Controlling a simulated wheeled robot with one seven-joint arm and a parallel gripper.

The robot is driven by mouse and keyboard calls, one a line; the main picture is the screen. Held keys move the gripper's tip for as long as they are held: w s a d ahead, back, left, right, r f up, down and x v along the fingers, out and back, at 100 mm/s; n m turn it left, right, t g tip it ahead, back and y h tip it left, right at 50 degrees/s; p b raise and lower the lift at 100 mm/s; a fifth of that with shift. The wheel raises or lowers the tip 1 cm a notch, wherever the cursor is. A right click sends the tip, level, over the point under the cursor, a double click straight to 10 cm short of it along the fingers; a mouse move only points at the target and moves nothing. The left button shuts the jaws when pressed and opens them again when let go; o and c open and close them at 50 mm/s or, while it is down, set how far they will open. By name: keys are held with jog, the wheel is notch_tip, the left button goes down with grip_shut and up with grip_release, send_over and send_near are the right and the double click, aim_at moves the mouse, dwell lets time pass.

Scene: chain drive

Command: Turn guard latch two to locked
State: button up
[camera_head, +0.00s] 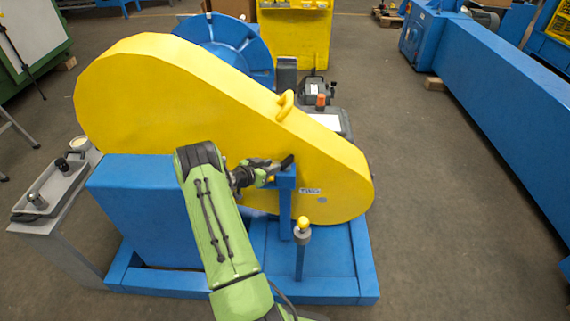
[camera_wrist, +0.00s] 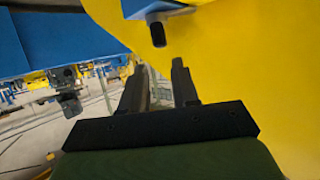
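The yellow chain guard (camera_head: 190,95) stands on a blue base, with a small label (camera_head: 310,191) on its lower right that seems to read TWO. Beside the label, a blue bracket (camera_head: 286,181) carries a dark latch lever (camera_head: 288,161), which slants up to the right in the head view. In the wrist view the dark lever end (camera_wrist: 157,30) shows beyond the fingertips, below a blue block (camera_wrist: 150,7). My gripper (camera_head: 270,171) is just left of the lever. In the wrist view my gripper (camera_wrist: 155,75) is open, with nothing visible between its fingers.
A blue post with a yellow knob (camera_head: 303,222) stands in front of the bracket. A yellow handle (camera_head: 286,104) sticks up from the guard's top edge. A grey tray (camera_head: 50,190) with small parts is at the left. The floor to the right is clear up to a long blue beam (camera_head: 500,95).

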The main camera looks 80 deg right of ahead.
aim_at(285, 160)
jog(key=b+x, duration=0.1)
jog(key=x, duration=0.3)
jog(key=b+x, duration=0.1)
jog(key=x, duration=0.4)
jog(key=shift+f, duration=0.3)
jog(key=shift+s+d+b, duration=0.1)
jog(key=shift+d+b, duration=0.2)
jog(key=shift+d, duration=0.1)
grip_shut()
